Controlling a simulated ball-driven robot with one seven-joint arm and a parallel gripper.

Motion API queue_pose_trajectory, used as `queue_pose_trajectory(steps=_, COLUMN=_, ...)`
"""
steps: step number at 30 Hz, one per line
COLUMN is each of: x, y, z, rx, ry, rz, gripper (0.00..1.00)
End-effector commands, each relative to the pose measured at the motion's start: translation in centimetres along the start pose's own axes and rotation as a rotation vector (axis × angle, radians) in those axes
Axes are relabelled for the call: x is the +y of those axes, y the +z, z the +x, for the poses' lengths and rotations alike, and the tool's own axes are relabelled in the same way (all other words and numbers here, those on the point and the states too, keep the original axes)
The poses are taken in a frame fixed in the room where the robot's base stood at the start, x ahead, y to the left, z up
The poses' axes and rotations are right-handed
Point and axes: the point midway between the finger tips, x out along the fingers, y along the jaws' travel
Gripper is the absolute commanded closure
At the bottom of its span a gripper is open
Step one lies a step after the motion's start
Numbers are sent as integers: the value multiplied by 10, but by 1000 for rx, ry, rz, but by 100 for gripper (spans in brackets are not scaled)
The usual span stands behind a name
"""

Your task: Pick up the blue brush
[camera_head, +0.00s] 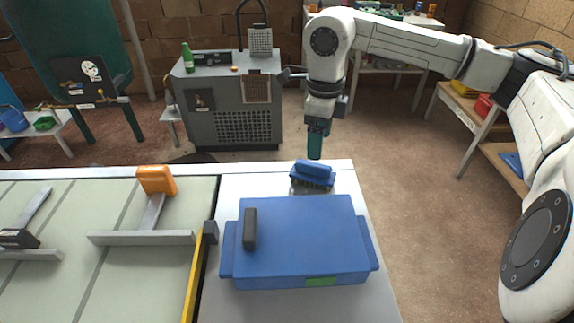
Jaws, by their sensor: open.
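The blue brush (312,173) lies on the grey metal table top (235,187) near its far edge, behind a large blue case, with dark bristles showing along its lower side. My gripper (315,155) hangs down just above and behind the brush, its teal fingers pointing downward. It holds nothing that I can see. The gap between the fingers is hidden from this angle. I cannot tell whether the fingertips touch the brush.
The large blue case (310,235) with a dark block (250,229) on it fills the table's front. A yellow bar (193,280) and an orange-handled tool (156,180) are to the left. A grey cabinet (228,100) stands behind. Open floor lies to the right.

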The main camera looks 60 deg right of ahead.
Motion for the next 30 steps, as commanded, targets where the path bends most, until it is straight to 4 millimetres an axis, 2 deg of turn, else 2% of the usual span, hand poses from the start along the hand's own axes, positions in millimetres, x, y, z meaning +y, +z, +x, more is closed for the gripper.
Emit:
queue_pose_trajectory(steps=5, x=0, y=0, z=14, rx=1, ry=2, rz=2, gripper=22)
queue_pose_trajectory(steps=12, x=0, y=0, z=48, rx=0, ry=2, rz=1, gripper=22)
queue_pose_trajectory(steps=20, x=1, y=0, z=65, rx=-1, ry=3, rz=2, gripper=22)
queue_pose_trajectory(steps=27, x=2, y=0, z=98, rx=-1, ry=3, rz=3, gripper=22)
queue_pose_trajectory(steps=30, x=1, y=0, z=106, rx=0, ry=1, rz=2, gripper=22)
